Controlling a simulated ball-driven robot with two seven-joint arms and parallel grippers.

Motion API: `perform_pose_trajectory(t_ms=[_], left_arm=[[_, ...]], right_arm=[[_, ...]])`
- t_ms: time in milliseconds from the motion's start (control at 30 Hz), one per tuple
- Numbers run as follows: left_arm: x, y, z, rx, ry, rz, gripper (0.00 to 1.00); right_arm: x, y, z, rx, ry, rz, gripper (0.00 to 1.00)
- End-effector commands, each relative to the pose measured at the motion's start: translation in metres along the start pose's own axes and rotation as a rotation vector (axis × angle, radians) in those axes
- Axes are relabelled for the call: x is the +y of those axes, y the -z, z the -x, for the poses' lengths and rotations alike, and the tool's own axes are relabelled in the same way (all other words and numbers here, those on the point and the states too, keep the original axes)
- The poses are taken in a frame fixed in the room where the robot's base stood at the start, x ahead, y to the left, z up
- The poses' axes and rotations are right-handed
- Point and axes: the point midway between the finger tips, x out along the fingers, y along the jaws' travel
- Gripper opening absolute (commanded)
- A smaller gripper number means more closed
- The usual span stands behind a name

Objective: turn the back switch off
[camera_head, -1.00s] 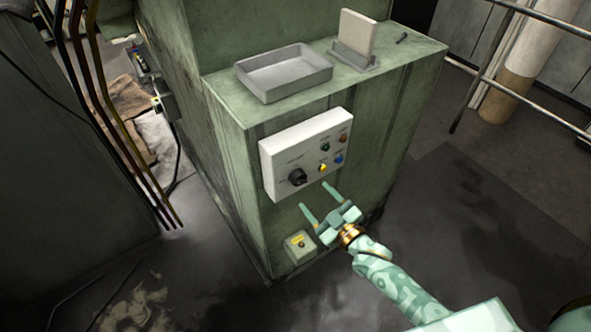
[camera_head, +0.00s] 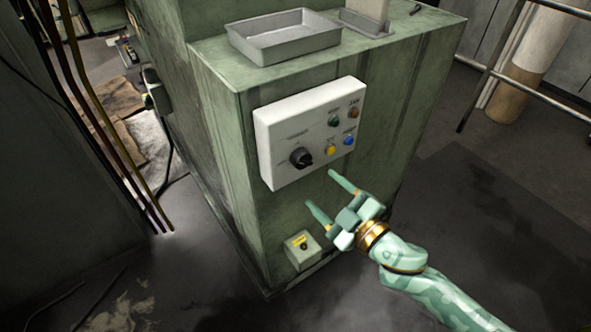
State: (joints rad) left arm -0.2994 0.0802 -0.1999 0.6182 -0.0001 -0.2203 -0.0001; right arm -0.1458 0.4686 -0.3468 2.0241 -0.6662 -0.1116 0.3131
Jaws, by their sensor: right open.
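My right gripper (camera_head: 320,188) is open and empty in front of the green machine cabinet (camera_head: 400,120). Its two fingers point up and left, just below the white control panel (camera_head: 275,125). The panel has a black rotary knob (camera_head: 301,158) and several coloured buttons. A small dark box (camera_head: 155,92) with a hanging cable is fixed on the machine's left side, farther back. I cannot tell whether this box is the back switch or how it is set. My left gripper is not in view.
A small box with a yellow label (camera_head: 302,250) sits low on the cabinet front, left of my gripper. A grey tray (camera_head: 285,38) lies on the cabinet top. Thick hanging cables (camera_head: 95,130) line the left gap. A metal railing (camera_head: 490,70) stands at right.

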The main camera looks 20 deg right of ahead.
Motion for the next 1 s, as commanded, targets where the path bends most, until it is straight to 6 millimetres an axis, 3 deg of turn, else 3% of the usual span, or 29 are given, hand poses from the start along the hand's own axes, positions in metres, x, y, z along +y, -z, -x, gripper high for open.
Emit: perform_pose_trajectory(t_ms=[33, 233, 567, 700, 800, 1000], left_arm=[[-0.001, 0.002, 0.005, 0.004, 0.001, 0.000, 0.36], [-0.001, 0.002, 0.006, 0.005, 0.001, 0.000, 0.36], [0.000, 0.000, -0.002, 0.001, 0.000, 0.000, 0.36], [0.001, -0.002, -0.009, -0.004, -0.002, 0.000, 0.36], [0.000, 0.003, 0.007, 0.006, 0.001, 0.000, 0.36], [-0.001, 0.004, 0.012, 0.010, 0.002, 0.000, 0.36]], right_arm=[[0.012, 0.009, 0.000, -0.009, -0.027, -0.015, 0.62], [0.016, 0.003, -0.013, -0.040, -0.045, -0.082, 0.62], [0.017, -0.003, -0.088, -0.041, -0.044, -0.113, 0.62], [0.015, -0.004, -0.084, -0.035, -0.049, -0.436, 0.62], [0.020, 0.003, -0.084, -0.030, -0.055, -0.631, 0.62], [0.018, 0.000, -0.084, -0.025, -0.056, -0.754, 0.62]])
